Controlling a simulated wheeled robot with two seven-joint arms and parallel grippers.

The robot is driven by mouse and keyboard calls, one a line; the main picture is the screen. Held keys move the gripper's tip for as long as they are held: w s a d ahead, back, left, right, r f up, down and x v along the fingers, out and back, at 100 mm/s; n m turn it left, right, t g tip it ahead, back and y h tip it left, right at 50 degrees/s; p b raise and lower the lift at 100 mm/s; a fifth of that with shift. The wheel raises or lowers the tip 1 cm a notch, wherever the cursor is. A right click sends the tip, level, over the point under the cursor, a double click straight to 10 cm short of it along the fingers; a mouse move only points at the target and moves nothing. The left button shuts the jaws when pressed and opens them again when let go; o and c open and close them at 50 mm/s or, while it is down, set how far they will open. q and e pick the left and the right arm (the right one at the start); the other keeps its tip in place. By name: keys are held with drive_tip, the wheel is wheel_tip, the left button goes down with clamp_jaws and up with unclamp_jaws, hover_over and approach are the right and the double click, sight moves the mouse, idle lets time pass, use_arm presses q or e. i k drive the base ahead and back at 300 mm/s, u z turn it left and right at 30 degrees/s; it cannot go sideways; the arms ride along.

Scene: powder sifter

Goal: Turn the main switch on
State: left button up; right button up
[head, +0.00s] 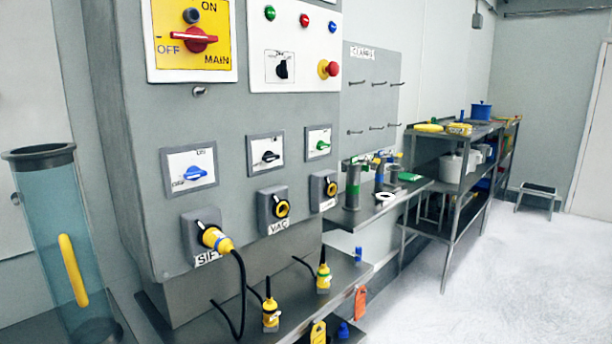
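The main switch (194,39) is a red rotary knob on a yellow plate (222,45) at the top left of a grey control cabinet in the head view. The plate reads ON above the knob, OFF to its left and MAIN at lower right. The knob's handle lies roughly level, with its left end beside the OFF label. Neither of my grippers shows in the head view.
Below are blue (195,173), black (269,156) and green (322,145) switches, and sockets; a yellow plug (217,240) sits in the SIF socket. A clear tube (50,240) stands left. Shelves (455,190) stand right. The space before the main switch looks clear.

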sight(195, 40)
drive_tip(key=k, duration=1.2)
drive_tip(key=u, duration=1)
drive_tip(key=i, duration=1.75)
drive_tip(key=z, duration=0.45)
